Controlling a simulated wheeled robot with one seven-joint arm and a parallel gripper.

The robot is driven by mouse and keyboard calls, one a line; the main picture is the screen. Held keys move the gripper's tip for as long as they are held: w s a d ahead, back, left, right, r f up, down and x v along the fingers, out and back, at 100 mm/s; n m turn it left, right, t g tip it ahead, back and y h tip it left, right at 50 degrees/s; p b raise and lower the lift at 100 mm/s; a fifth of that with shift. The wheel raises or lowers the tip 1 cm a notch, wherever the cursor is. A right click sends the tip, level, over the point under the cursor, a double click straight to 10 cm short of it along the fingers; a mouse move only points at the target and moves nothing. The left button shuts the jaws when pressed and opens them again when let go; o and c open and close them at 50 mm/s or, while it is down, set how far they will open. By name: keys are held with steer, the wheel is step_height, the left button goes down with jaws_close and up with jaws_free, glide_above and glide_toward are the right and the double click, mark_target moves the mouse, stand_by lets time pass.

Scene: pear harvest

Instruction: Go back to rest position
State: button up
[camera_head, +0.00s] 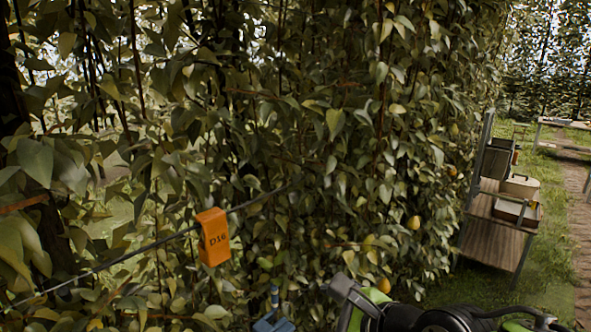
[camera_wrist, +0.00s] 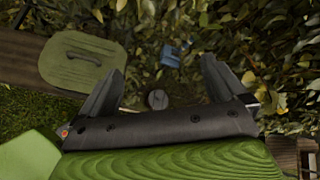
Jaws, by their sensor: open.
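My gripper (camera_wrist: 160,78) is open, its two dark fingers spread wide in the wrist view. No fruit is held between them. My green and black arm shows at the bottom right of the head view, in front of the leafy hedge. Yellow pears hang in the hedge's right part: one pear (camera_head: 413,222) at mid-height, another pear (camera_head: 383,284) low beside my arm, and a smaller one (camera_head: 452,171) farther back.
A blue object (camera_head: 272,318) is low in the foliage; a blue object (camera_wrist: 174,53) also shows in the wrist view. A wooden cart (camera_head: 500,231) with boxes stands right.

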steer(key=s+d+f+n+g+h+b, duration=0.1)
steer(key=s+d+f+n+h+b, duration=0.1)
steer(key=s+d+f+n, duration=0.3)
steer(key=s+d+f+n+g+h+b, duration=0.1)
steer(key=s+d+f+n+h, duration=0.4)
steer(key=s+n, duration=0.5)
steer(key=f+n+b, duration=0.1)
steer(key=n, duration=0.4)
steer(key=shift+s+d+f+g+h+b, duration=0.15)
steer(key=shift+s+d+g+h+b, duration=0.15)
steer(key=shift+s+b, duration=0.1)
stand_by(0.9)
